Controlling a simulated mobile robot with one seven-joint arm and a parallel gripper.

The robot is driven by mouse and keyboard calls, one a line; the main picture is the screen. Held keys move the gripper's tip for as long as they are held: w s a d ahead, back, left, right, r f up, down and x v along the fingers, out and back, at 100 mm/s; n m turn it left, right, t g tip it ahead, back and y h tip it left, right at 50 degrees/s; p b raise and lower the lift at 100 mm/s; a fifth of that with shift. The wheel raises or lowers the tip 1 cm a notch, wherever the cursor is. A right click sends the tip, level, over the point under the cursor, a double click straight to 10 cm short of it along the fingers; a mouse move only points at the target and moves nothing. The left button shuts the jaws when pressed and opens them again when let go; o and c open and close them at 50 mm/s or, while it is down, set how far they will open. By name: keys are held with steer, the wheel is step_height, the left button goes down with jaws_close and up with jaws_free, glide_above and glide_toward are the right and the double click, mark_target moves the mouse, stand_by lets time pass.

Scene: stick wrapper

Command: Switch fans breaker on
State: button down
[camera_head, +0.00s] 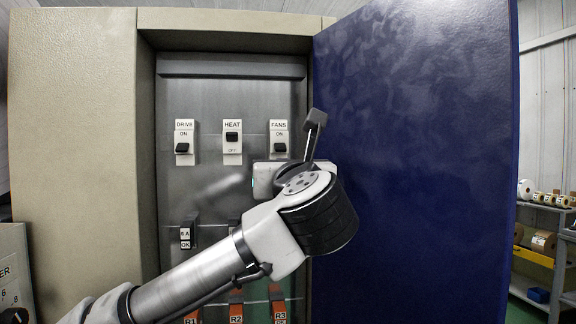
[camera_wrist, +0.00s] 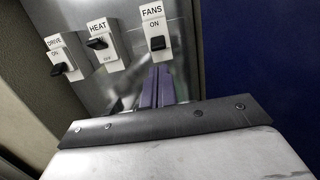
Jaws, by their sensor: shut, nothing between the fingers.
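The fans breaker (camera_head: 279,138) is the rightmost of the top row of switches in the open cabinet. Its black lever (camera_head: 280,148) sits low on the plate, with the word ON showing above it. In the wrist view the same breaker (camera_wrist: 153,20) and its lever (camera_wrist: 157,43) are at the top centre. My gripper (camera_wrist: 159,69) is shut and empty, its two fingers side by side. The fingertips appear just below the fans lever in that view; whether they touch it I cannot tell. In the head view my arm hides the fingers.
The drive breaker (camera_head: 184,138) has its lever low, with ON visible. The heat breaker (camera_head: 232,142) has its lever high, with OFF visible below. The blue cabinet door (camera_head: 420,160) stands open close to the right of my wrist. Orange-red switches (camera_head: 237,309) lie lower down.

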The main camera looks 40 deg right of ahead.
mark_target(280, 147)
steer(key=shift+p+x, duration=0.4)
steer(key=shift+x, duration=2)
steer(key=shift+s+a+r, duration=0.1)
steer(key=shift+a, duration=0.15)
